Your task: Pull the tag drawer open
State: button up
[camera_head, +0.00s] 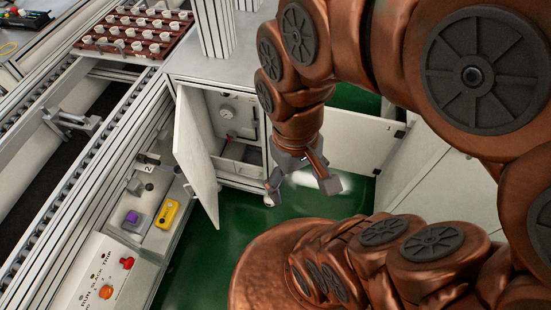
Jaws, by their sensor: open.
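My gripper (303,187) hangs in the middle of the view with its fingers spread apart, and I see nothing between them. It is above the green floor, in front of and to the right of a grey cabinet (222,72). The cabinet's white door (194,150) stands swung open to the left. Inside are a round dial-like part (227,112) and a lower compartment with a grey front (245,152). No part is clearly marked as the tag drawer, so I cannot tell which it is. My gripper appears apart from the cabinet.
A white panel marked 1 (355,140) stands behind my gripper. At left runs a conveyor (110,122), with a red tray (104,46) of white cups at its far end. A bay marked 2 holds a yellow box (166,214) and a purple block (132,220). Green floor (235,235) is clear.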

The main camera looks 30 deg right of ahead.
aim_at(257, 155)
jog(key=u, duration=0.95)
jog(key=k, duration=1.1)
jog(key=u, duration=0.5)
